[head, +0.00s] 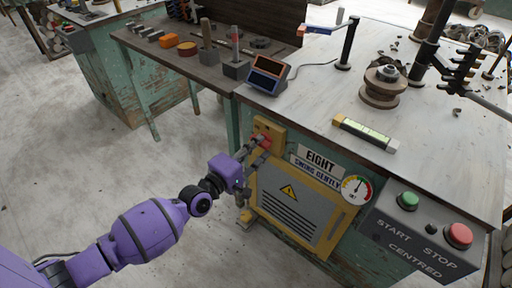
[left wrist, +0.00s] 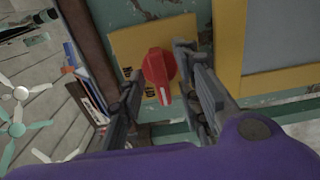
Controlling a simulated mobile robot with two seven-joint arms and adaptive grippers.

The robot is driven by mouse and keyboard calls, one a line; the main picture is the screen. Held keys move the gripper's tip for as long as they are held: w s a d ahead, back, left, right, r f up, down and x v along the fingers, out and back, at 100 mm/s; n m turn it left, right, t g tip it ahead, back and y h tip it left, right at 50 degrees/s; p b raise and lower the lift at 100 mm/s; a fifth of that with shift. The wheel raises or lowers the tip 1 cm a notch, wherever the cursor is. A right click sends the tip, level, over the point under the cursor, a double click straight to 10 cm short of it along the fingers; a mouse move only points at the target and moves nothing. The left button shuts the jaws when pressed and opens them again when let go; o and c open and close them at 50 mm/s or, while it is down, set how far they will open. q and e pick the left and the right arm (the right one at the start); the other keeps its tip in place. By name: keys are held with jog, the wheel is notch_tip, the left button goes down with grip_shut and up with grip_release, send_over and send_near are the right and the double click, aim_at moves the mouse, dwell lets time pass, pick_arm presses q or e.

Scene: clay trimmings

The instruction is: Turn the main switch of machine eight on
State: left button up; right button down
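Machine eight is the green bench with the "EIGHT" sign (head: 320,160) on its front. Its main switch, a red rotary knob (head: 263,138), sits on a yellow plate (head: 275,128) left of the sign. In the left wrist view the red knob (left wrist: 158,68) shows with its white-marked end pointing down in the picture; the plate's lettering is partly hidden. My left gripper (head: 256,151) is at the switch. In the left wrist view its fingers (left wrist: 155,82) are apart, one on each side of the knob, the right one very close to it. My right gripper is not in view.
Below the switch is a yellow-framed vent panel (head: 290,213) with a warning sign. A gauge (head: 356,188) and a box with a green button (head: 408,200) and red button (head: 459,235) are to the right. A level (head: 365,133) lies on the benchtop. Open floor lies left.

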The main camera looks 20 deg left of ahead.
pick_arm(q)
grip_shut()
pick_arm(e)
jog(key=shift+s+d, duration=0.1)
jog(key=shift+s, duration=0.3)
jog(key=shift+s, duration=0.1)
pick_arm(q)
jog(key=shift+m, duration=0.3)
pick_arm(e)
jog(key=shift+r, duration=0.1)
pick_arm(q)
jog(key=shift+m+p, duration=2.7)
jog(key=shift+m, duration=5.9)
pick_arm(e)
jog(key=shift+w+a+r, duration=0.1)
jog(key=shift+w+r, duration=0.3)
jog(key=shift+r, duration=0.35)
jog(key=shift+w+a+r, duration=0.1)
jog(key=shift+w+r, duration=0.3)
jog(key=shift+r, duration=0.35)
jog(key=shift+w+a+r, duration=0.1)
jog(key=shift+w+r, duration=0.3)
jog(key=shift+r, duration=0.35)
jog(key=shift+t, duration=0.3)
pick_arm(q)
grip_release()
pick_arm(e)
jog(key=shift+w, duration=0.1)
